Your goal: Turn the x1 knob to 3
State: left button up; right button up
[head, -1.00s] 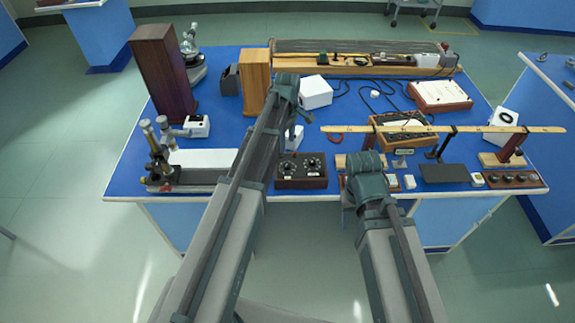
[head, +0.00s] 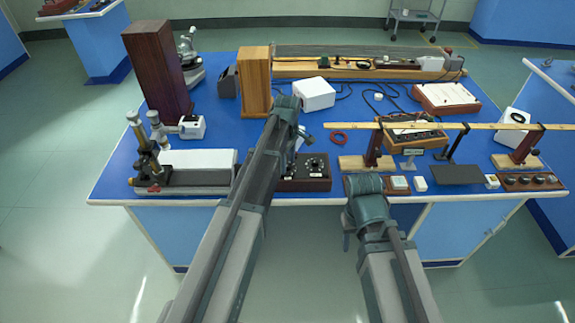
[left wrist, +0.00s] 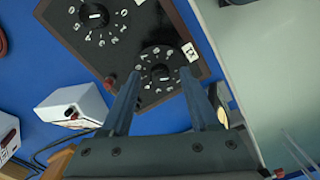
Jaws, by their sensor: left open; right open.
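A dark wood-framed box with a black top (head: 305,182) sits near the front edge of the blue bench and carries dial knobs. In the left wrist view two knobs show: a far one (left wrist: 93,15) and a nearer one (left wrist: 160,73), each ringed by white numerals. A small white label (left wrist: 190,52) beside the nearer knob is rotated and hard to read. My left gripper (left wrist: 160,62) is open, its fingertips on either side of the nearer knob in the picture; contact cannot be told. My right gripper (head: 348,238) is open, low in front of the bench edge.
A microscope-like instrument (head: 145,150) stands left of the box. A long wooden rule on stands (head: 480,126) crosses the right side. Front floor is clear.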

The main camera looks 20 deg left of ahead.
pick_arm(q)
grip_shut()
jog(key=shift+m, duration=0.3)
jog(key=m, duration=0.4)
jog(key=shift+m, duration=0.3)
jog(key=m, duration=0.4)
jog(key=shift+m, duration=0.3)
jog(key=m, duration=0.5)
jog(key=shift+m, duration=2.4)
